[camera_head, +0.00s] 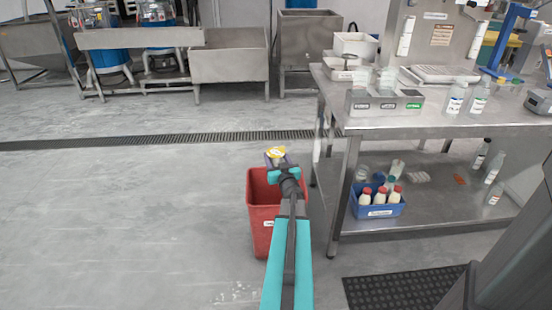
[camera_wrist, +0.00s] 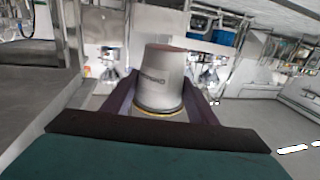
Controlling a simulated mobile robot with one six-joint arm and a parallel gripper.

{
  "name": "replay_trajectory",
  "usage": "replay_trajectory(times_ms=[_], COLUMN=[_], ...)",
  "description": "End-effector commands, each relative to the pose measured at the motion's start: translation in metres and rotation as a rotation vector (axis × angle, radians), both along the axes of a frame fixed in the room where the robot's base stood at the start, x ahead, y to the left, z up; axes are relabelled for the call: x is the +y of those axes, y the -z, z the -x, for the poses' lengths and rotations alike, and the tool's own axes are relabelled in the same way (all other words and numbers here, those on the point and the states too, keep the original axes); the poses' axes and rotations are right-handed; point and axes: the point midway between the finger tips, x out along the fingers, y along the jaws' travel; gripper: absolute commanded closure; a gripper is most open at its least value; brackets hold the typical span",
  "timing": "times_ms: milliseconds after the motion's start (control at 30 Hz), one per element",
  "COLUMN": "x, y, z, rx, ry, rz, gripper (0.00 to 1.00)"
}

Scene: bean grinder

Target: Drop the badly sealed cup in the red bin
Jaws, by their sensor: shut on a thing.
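The cup (camera_head: 275,152) shows its yellow lid in the head view, at the tip of my arm. In the wrist view the cup (camera_wrist: 160,78) is pale grey with dark print and a yellow rim at its wide end. My gripper (camera_head: 277,160) is shut on it, with a dark finger on each side. The red bin (camera_head: 262,224) stands on the floor. The seal's condition is too small to tell.
A steel table (camera_head: 440,125) stands to the right of the bin, holding a labelled rack (camera_head: 385,102) and bottles. A blue crate (camera_head: 378,207) of bottles sits on its lower shelf. A black mat (camera_head: 402,289) lies at the lower right. The floor to the left is clear.

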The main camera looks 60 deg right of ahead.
Motion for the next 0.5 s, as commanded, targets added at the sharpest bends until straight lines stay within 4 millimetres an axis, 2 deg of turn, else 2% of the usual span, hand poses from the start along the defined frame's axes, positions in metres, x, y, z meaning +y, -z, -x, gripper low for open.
replay_trajectory(times_ms=[367,400,500], x=[0.0000,0.0000,0.0000], y=[0.0012,0.0012,0.0013], z=[0.0000,0.0000,0.0000], rx=[-0.001,-0.001,-0.001], ry=[0.000,0.000,0.000], rz=[0.001,0.001,0.001], gripper=[0.87,0.42,0.26])
